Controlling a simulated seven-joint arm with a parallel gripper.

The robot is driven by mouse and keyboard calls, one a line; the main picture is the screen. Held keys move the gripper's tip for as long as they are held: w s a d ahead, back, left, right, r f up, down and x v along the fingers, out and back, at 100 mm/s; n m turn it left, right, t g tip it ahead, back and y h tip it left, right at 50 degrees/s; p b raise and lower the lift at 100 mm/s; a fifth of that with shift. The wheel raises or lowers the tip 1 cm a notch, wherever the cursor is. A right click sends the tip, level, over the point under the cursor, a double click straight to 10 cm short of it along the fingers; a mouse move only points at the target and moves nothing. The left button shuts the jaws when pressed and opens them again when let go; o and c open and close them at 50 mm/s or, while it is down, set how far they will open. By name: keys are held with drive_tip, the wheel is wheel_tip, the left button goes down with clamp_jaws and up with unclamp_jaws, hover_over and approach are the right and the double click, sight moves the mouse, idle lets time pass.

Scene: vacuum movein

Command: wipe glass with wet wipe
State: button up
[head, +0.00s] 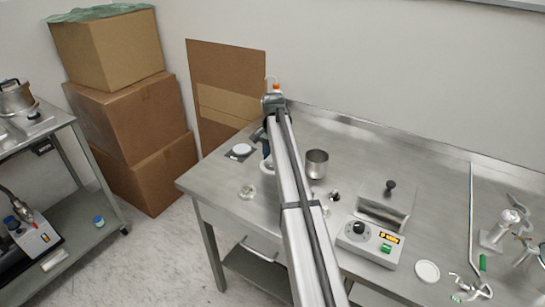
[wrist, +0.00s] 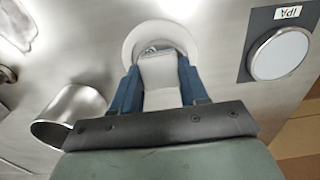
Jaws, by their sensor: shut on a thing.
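My gripper (wrist: 157,75), with blue fingers, is shut on a pale, folded-looking thing (wrist: 160,72) that appears to be the wipe. Its tip is over or at a white round ring or dish (wrist: 131,45); I cannot tell whether they touch. The ring shows partly in the head view (head: 268,166), behind my arm. A small clear round piece (head: 247,191), perhaps the glass, lies near the table's front left edge. A white round dish (wrist: 278,54) sits on a dark pad labelled IPA, to the right in the wrist view; it also shows in the head view (head: 241,149).
A metal cup (head: 316,163) stands right of my arm, also in the wrist view (wrist: 70,115). A hot-plate-like device (head: 372,238), a white lid (head: 427,271) and clamps are on the right of the steel table (head: 430,165). Cardboard boxes (head: 130,110) stand left.

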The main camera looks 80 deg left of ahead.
drive_tip(key=shift+w+a, duration=0.25)
drive_tip(key=shift+a, duration=0.4)
drive_tip(key=shift+w+a, duration=0.25)
drive_tip(key=shift+a, duration=0.35)
wheel_tip(320, 180, up, 8)
drive_tip(key=shift+d, duration=0.15)
